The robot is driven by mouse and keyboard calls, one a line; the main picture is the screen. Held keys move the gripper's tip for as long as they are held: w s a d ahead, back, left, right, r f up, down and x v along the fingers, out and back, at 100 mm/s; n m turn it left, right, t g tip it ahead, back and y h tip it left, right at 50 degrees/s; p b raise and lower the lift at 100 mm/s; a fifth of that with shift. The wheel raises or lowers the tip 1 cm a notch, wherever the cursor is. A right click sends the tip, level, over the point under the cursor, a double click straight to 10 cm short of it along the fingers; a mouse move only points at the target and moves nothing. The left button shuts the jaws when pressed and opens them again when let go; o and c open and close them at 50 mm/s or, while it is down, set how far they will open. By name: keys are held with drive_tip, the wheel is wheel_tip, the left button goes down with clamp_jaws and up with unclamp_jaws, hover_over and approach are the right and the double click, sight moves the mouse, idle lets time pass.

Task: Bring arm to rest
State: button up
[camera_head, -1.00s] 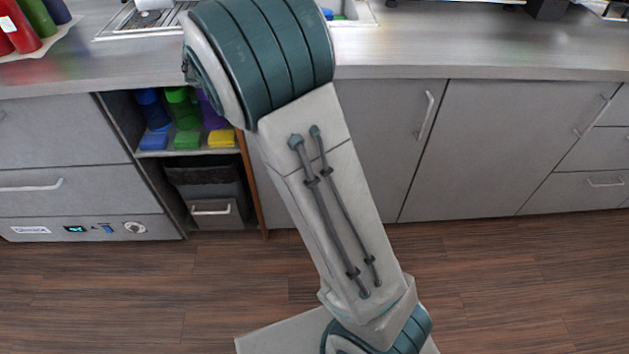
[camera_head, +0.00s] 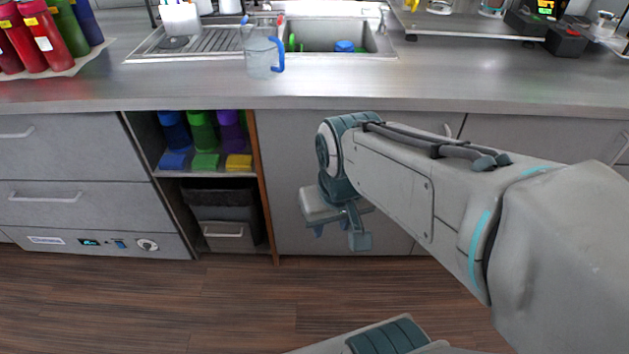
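My arm (camera_head: 440,185) reaches in from the right side, in front of the grey lower cabinets. Its end bends down to my gripper (camera_head: 339,235), which hangs below counter height in front of a cabinet door. The two fingers point down and stand apart, with nothing seen between them. My gripper looks open and empty, and it appears clear of the counter. Part of the gripper's body is hidden behind the wrist.
A clear pitcher with a blue handle (camera_head: 262,52) stands on the counter (camera_head: 420,80) before the sink (camera_head: 325,37). Red, green and blue bottles (camera_head: 42,35) stand at the left. An open shelf (camera_head: 205,172) holds coloured bottles and sponges. The wooden floor (camera_head: 130,300) is clear.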

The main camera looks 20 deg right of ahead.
wheel_tip(320, 180, up, 7)
drive_tip(key=p, duration=0.6)
drive_tip(key=shift+d+t, duration=0.15)
drive_tip(key=shift+t, duration=0.15)
drive_tip(key=shift+w, duration=0.1)
idle(0.3)
